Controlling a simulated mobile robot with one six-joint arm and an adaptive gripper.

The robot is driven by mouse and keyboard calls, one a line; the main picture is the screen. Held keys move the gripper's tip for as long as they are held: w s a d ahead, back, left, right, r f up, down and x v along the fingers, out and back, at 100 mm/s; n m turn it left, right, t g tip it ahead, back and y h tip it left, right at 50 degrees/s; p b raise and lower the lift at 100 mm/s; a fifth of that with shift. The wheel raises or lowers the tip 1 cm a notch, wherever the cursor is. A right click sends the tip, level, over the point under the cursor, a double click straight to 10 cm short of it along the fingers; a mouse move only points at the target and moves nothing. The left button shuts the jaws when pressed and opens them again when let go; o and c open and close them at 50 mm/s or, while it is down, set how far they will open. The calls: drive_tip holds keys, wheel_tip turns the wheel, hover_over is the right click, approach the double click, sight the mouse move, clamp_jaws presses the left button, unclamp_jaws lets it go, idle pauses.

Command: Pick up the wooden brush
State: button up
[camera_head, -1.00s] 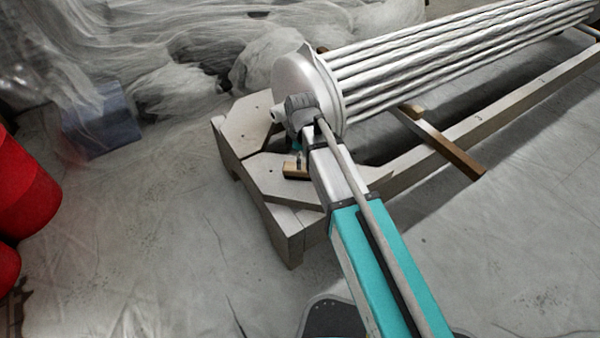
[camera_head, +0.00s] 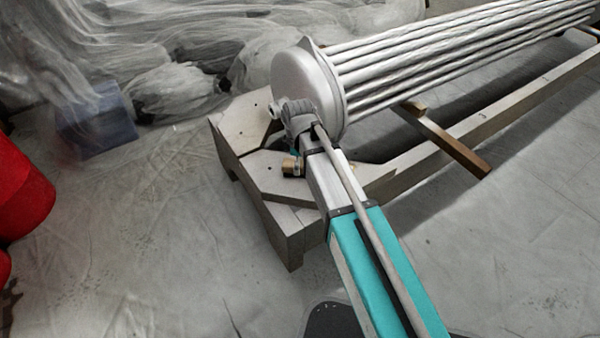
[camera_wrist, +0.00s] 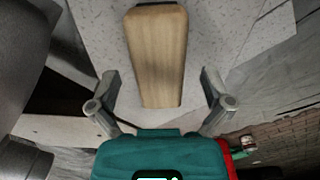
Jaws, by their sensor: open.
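The wooden brush (camera_wrist: 157,55) shows in the wrist view as a light wooden block lying on a pale speckled surface. My gripper (camera_wrist: 158,90) is open, with its two fingers apart on either side of the brush's near end. I cannot tell whether the fingers touch it; a gap shows on each side. In the head view, a small part of the brush (camera_head: 291,166) shows beside the end of my arm, on the wooden frame. My arm hides the rest of it, and my gripper is mostly hidden there.
A metal tube bundle with a round end cap (camera_head: 300,85) rests on the wooden frame (camera_head: 285,230), close to my arm's end. A red drum (camera_head: 22,190) and a blue box (camera_head: 95,120) stand at left. Sheeting (camera_head: 250,45) lies behind.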

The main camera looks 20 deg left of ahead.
drive_tip(key=shift+f, duration=0.3)
idle(0.4)
drive_tip(key=c, duration=1.2)
drive_tip(key=shift+r, duration=0.25)
drive_tip(key=shift+c, duration=0.3)
drive_tip(key=shift+r+p, duration=0.75)
drive_tip(key=shift+p, duration=0.15)
drive_tip(key=s+d+r+p, duration=0.6)
drive_tip(key=s+r+p, duration=0.5)
drive_tip(key=s, duration=0.1)
drive_tip(key=shift+s+d, duration=0.15)
drive_tip(key=shift+d, duration=0.15)
